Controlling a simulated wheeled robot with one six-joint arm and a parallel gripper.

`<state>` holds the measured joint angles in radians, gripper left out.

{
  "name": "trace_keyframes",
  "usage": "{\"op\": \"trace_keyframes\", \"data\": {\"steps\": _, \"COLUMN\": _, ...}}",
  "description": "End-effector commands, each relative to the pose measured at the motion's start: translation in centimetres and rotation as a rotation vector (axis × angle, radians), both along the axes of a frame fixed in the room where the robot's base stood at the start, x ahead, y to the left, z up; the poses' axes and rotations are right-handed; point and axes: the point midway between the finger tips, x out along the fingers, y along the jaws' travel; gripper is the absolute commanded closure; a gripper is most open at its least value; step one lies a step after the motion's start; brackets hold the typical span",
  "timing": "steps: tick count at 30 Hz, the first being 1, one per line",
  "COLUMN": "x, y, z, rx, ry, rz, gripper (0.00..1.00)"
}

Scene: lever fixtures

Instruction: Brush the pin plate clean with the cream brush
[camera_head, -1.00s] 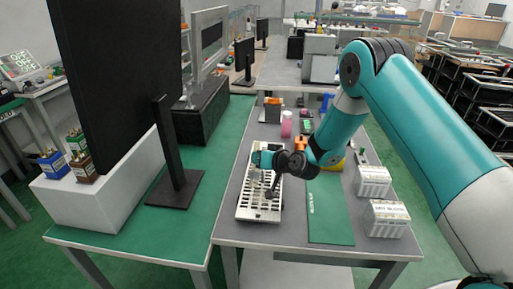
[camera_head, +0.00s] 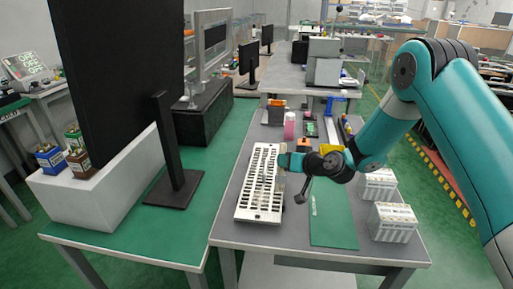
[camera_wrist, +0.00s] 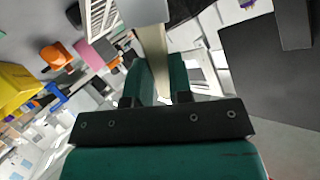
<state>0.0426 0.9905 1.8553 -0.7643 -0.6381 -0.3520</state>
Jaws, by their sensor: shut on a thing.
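The pin plate is a pale slotted panel (camera_head: 245,212) lying on the grey table, left of the green mat, in the head view. Part of a pale slotted panel also shows at the top left of the wrist view (camera_wrist: 97,18). My gripper (camera_head: 280,161) is over the plate's right edge in the head view. In the wrist view its green fingers (camera_wrist: 160,70) are shut on the cream brush (camera_wrist: 158,62), whose pale handle stands between them. The brush's far end runs to the top of that view. I cannot make out bristles or whether they touch the plate.
A green mat (camera_head: 330,217) lies right of the plate. Two pale ribbed blocks (camera_head: 392,222) stand at the table's right edge. A pink cylinder (camera_head: 289,126) and an orange-and-black item (camera_head: 276,110) stand behind the plate. A large black monitor (camera_head: 115,80) stands on the left.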

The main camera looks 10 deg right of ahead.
Motion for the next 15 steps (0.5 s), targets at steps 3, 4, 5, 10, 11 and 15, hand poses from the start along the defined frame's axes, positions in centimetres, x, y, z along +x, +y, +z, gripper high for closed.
{"op": "trace_keyframes", "data": {"steps": 3, "x": 0.0, "y": 0.2, "z": 2.4, "rx": 0.001, "ry": -0.004, "rz": 0.001, "gripper": 1.00}}
{"op": "trace_keyframes", "data": {"steps": 4, "x": 0.0, "y": 0.1, "z": 2.5, "rx": 0.000, "ry": -0.001, "rz": 0.001, "gripper": 1.00}}
{"op": "trace_keyframes", "data": {"steps": 5, "x": 0.0, "y": 0.1, "z": 2.6, "rx": 0.000, "ry": 0.000, "rz": 0.000, "gripper": 1.00}}
{"op": "trace_keyframes", "data": {"steps": 10, "x": -0.1, "y": 0.1, "z": 4.1, "rx": 0.000, "ry": 0.001, "rz": 0.000, "gripper": 1.00}}
{"op": "trace_keyframes", "data": {"steps": 11, "x": 0.0, "y": 0.2, "z": 4.4, "rx": -0.001, "ry": 0.000, "rz": 0.002, "gripper": 1.00}}
{"op": "trace_keyframes", "data": {"steps": 15, "x": 0.0, "y": 0.4, "z": 5.7, "rx": 0.000, "ry": 0.000, "rz": 0.003, "gripper": 1.00}}
